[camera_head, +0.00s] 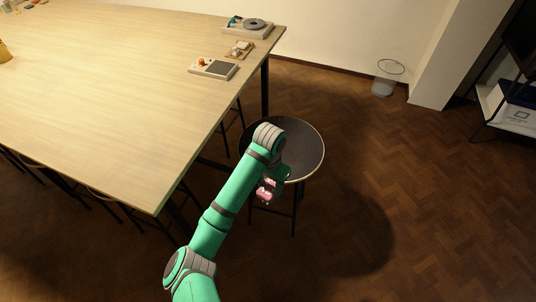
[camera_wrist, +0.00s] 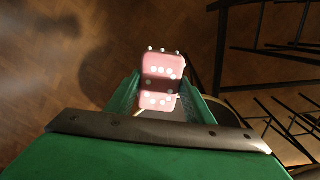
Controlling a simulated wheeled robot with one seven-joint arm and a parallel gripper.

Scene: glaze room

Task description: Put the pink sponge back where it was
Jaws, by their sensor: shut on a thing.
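The pink sponge (camera_wrist: 165,66) has white dots and a darker band across its middle. In the wrist view it sits between the two green fingers of my gripper (camera_wrist: 167,95), which is shut on it. In the head view the pink sponge (camera_head: 265,190) shows just below my gripper (camera_head: 270,185), in front of the near edge of a round stool (camera_head: 308,150) with a dark seat. The sponge is held in the air and partly hidden by the gripper. I cannot tell its exact height.
A long wooden table (camera_head: 110,90) fills the left. At its far right corner are a grey-topped tray (camera_head: 213,68), a small wooden board (camera_head: 239,48) and a device with a round disc (camera_head: 250,26). The floor to the right is open.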

